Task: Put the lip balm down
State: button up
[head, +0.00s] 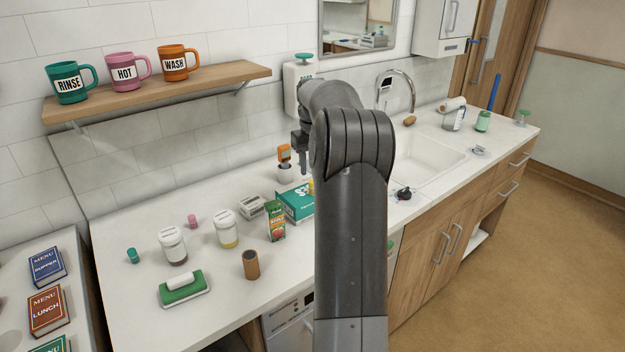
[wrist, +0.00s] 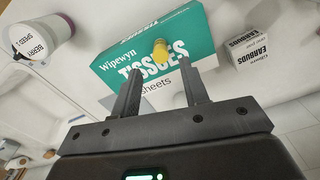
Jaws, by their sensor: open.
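A small yellow cylinder, which looks like the lip balm (wrist: 160,50), shows in the wrist view just beyond my open fingertips, in front of the tissue box (wrist: 180,25). My gripper (wrist: 161,75) is open, with one finger on each side of its line and a gap between them. Whether the cylinder rests on the box or the counter is unclear. In the head view the lip balm (head: 311,187) is a yellow sliver beside my arm, at the tissue box (head: 296,203).
A juice carton (head: 276,222), earbuds box (head: 251,207), two lidded jars (head: 226,230) and a brown cylinder (head: 251,265) stand nearby. Small pink (head: 192,221) and teal (head: 133,256) cylinders stand left.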

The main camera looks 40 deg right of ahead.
jog(key=s+a+r, duration=0.3)
jog(key=a+r, duration=0.7)
jog(key=a, duration=0.1)
jog(key=s+a+r+n+t+h, duration=0.1)
jog(key=s+a, duration=0.3)
jog(key=a, duration=0.2)
jog(key=s+a+r+n+t, duration=0.1)
jog(key=s+a+r, duration=0.15)
jog(key=a, duration=0.35)
jog(key=s+a+f+t, duration=0.1)
jog(key=s+a+f, duration=0.2)
jog(key=s, duration=0.4)
jog(key=s+a+f+t, duration=0.1)
jog(key=s+a+f, duration=0.2)
jog(key=s+a, duration=0.2)
jog(key=s+a+f+t+y, duration=0.1)
jog(key=s+a+f, duration=0.2)
jog(key=s, duration=0.6)
jog(key=shift+s+a+n+t, duration=0.15)
jog(key=shift+a+n+t, duration=0.15)
jog(key=shift+a, duration=0.7)
